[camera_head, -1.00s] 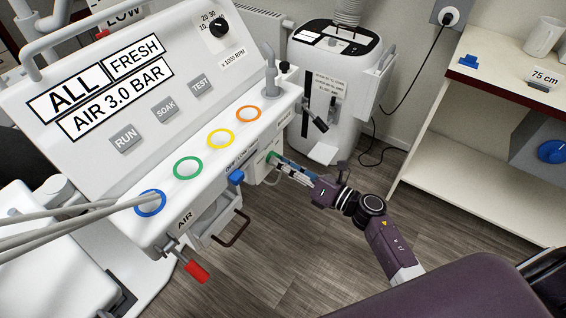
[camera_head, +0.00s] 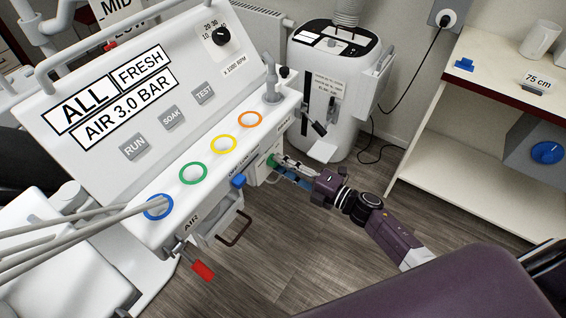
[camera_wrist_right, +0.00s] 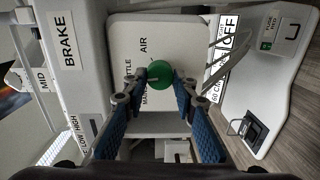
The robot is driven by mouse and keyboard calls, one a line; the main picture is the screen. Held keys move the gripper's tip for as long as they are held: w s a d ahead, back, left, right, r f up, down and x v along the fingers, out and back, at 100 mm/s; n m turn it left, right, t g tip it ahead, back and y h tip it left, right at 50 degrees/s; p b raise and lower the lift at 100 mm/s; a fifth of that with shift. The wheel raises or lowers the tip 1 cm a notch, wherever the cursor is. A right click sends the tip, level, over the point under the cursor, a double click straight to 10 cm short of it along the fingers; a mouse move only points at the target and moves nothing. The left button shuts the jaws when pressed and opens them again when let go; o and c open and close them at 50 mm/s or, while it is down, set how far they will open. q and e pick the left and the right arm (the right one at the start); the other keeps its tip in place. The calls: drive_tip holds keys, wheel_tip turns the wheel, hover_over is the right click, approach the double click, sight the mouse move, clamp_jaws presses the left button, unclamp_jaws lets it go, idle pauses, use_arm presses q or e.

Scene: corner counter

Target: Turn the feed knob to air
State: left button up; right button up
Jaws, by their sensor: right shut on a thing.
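The feed knob is a green round knob (camera_wrist_right: 159,75) on a white panel (camera_wrist_right: 124,32) in the right wrist view. The word AIR and partly hidden words, one ending in TTLE and one starting with MA, stand around it. In the wrist view the right gripper's blue-padded fingers (camera_wrist_right: 155,87) are shut on the knob, one on each side. The knob's pointer direction is unclear. My left gripper is out of view.
A blue knob (camera_head: 238,181) sits left of the green one, above a dark handle (camera_head: 236,231) and a red lever (camera_head: 203,270). A white canister unit (camera_head: 327,95) stands behind. A shelf (camera_head: 470,185) is at the right. Floor between is clear.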

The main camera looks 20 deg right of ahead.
drive_tip(key=shift+d+m+g+y+p, duration=0.15)
drive_tip(key=shift+m+p, duration=0.45)
drive_tip(key=shift+m, duration=2.5)
drive_tip(key=shift+a+m+g+y+p, duration=0.15)
drive_tip(key=shift+m+p, duration=0.45)
drive_tip(key=shift+m, duration=2.5)
drive_tip(key=shift+d, duration=0.1)
drive_tip(key=o, duration=1.2)
drive_tip(key=shift+c, duration=0.2)
drive_tip(key=v, duration=1.2)
drive_tip(key=shift+w+f, duration=0.1)
